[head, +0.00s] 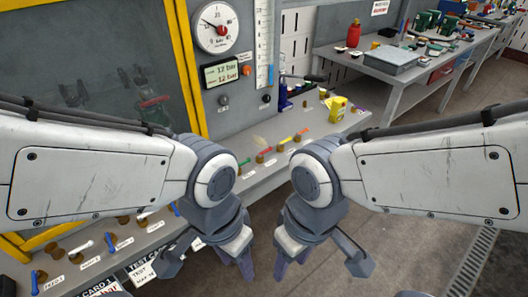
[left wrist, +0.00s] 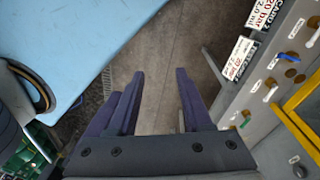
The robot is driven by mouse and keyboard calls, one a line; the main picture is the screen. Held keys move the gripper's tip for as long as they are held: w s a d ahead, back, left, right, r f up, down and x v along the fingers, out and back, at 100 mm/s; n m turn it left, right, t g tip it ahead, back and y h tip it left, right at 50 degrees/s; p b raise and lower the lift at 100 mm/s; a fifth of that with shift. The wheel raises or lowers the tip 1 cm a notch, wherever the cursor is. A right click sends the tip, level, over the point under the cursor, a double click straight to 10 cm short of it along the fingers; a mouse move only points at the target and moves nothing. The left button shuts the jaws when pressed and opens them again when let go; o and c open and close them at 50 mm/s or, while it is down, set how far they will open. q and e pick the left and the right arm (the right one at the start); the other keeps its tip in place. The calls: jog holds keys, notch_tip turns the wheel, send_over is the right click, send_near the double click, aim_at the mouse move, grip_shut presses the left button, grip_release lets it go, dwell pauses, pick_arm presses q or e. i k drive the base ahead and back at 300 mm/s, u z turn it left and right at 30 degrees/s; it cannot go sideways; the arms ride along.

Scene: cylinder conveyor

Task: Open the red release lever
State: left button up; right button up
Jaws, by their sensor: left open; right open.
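A row of small coloured levers on brass fittings runs along the grey bench ledge in the middle of the head view. Among them are a reddish lever (head: 265,152) and an orange-red lever (head: 301,131); I cannot tell which is the release lever. My left gripper (head: 210,262) hangs open and empty in front of the ledge, below and left of these levers. Its open fingers (left wrist: 158,88) show bare floor between them in the left wrist view. My right gripper (head: 318,262) hangs open and empty over the floor. Neither touches a lever.
Blue and white levers (head: 110,242) line the ledge at lower left. A yellow frame (head: 187,65) surrounds a dark window. A gauge (head: 214,25) and a display (head: 221,71) are on the panel. A side table (head: 400,95) stands behind.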

aim_at(265, 152)
jog(key=z, duration=0.25)
jog(key=i, duration=0.85)
jog(key=z, duration=0.2)
